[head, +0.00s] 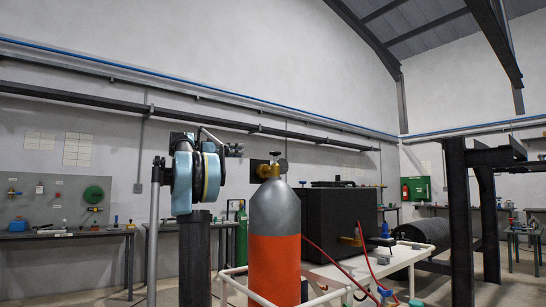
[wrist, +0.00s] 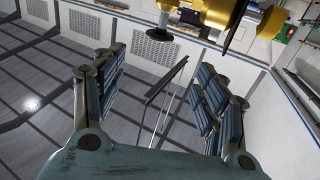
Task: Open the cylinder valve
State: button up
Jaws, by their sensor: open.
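The gas cylinder (head: 274,222) stands upright in the head view, with a grey shoulder and an orange lower body. In the wrist view, brass valve parts (wrist: 222,12) show large at the top edge, cut off by the frame. A dark round knob-like part (wrist: 171,32) hangs at their left; I cannot tell if it is the handwheel. My gripper (wrist: 160,72) has its two padded fingers spread wide, with nothing between them. The valve parts appear beyond the fingertips, apart from them.
A white-framed cart (head: 345,275) stands right of the cylinder, with a black box (head: 345,215) and red hoses on it. A dark steel frame (head: 460,220) stands at right. Workbenches (head: 90,233) line the wall.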

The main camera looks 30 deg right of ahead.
aim_at(275, 152)
jog(key=x, duration=1.7)
jog(key=shift+s+d, duration=0.15)
jog(key=shift+r, duration=0.1)
jog(key=c, duration=1.1)
